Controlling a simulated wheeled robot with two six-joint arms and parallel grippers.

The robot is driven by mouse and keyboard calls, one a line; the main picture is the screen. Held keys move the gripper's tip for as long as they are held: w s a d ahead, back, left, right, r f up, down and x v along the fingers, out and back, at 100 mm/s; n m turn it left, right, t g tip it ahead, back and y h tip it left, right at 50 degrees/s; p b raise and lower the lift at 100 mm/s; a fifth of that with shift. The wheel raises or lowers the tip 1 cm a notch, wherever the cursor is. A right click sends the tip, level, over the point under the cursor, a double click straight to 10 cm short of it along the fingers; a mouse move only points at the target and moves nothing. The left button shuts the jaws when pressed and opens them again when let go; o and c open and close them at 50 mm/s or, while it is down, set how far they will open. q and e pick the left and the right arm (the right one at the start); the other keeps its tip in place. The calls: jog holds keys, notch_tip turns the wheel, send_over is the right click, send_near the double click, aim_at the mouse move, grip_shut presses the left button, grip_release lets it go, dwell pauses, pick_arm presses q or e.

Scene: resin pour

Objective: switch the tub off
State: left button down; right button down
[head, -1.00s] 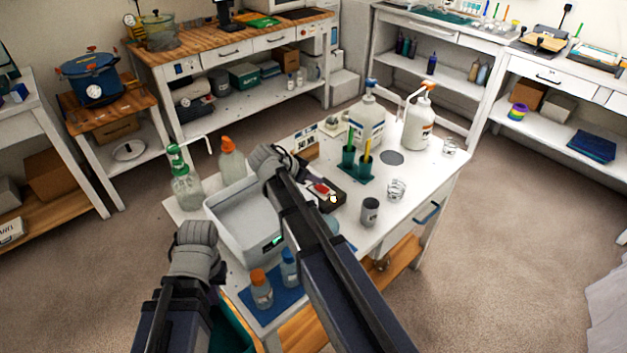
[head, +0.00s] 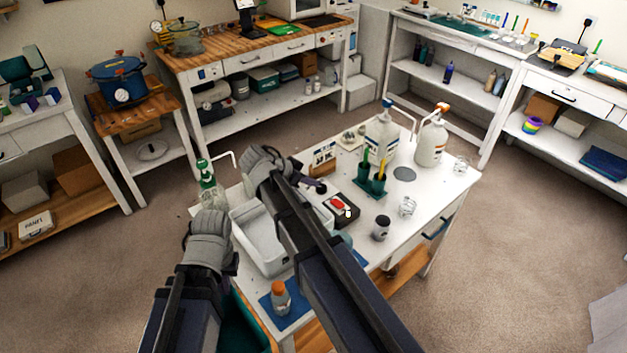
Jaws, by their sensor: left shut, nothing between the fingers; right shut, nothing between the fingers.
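The tub (head: 243,229) is a pale grey open basin on the near left part of the white table. My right arm crosses over its right side and hides its front panel. My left gripper (head: 210,222) is shut and empty, in front of the tub's left end in the picture. My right gripper (head: 264,162) is shut and empty, and shows over the tub's far end. I cannot tell whether either touches anything. A black box with a red part (head: 341,207) lies right of my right arm.
A green-topped spray bottle (head: 206,183) stands left of the tub. An orange-capped bottle (head: 280,296) stands on a blue mat at the near edge.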

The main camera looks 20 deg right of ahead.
jog(key=b, duration=0.8)
send_over(338, 203)
jog(key=a, duration=0.1)
jog(key=shift+g, duration=0.3)
notch_tip(338, 203, down, 7)
jog(key=shift+s+a+f, duration=0.15)
jog(key=shift+f, duration=0.05)
jog(key=shift+s+f+b, duration=0.15)
jog(key=shift+f+b, duration=0.55)
jog(key=shift+f, duration=0.2)
jog(key=shift+s+f+b, duration=0.15)
jog(key=shift+f+b, duration=0.55)
